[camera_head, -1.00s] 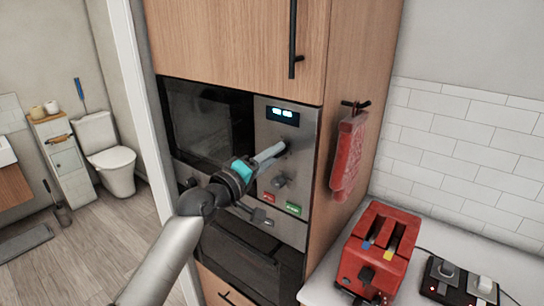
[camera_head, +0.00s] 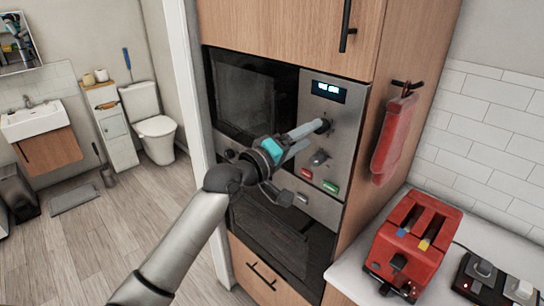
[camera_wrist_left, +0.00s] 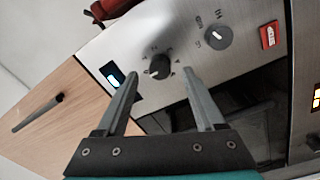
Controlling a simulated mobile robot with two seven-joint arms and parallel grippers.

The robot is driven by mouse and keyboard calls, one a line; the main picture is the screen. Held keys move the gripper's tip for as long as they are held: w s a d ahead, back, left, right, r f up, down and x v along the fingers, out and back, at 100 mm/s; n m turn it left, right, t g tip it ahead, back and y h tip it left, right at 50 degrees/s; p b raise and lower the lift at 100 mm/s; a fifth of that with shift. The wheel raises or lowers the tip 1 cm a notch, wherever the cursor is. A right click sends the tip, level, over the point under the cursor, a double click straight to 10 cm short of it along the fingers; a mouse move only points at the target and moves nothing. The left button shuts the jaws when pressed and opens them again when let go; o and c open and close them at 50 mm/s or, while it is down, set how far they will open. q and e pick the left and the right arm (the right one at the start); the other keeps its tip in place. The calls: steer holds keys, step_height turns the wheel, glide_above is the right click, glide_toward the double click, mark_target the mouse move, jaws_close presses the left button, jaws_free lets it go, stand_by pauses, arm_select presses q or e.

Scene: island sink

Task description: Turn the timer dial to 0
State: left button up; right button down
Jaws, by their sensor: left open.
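The oven control panel (camera_head: 345,120) has a lit display (camera_head: 328,92) and two dials below it. In the left wrist view, the upper dial (camera_wrist_left: 158,66), dark with marks around it, lies between the fingertips as seen from the camera. My left gripper (camera_wrist_left: 161,76) is open there, with one finger on each side of this dial; I cannot tell if they touch it. In the head view, the left gripper (camera_head: 319,127) reaches the panel under the display and largely hides that dial. The lower dial (camera_head: 318,159) also shows in the left wrist view (camera_wrist_left: 217,36). The right gripper is not in view.
Red (camera_head: 305,173) and green (camera_head: 330,186) buttons sit below the dials. A dark microwave door (camera_head: 255,95) is left of the panel. A red mitt (camera_head: 393,140) hangs on the cabinet's right side. A red toaster (camera_head: 412,245) stands on the counter at right.

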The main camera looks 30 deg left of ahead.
arm_select(q)
steer(key=b+v, duration=0.2)
steer(key=v, duration=1)
steer(key=shift+s+b, duration=0.2)
steer(key=shift+b, duration=0.1)
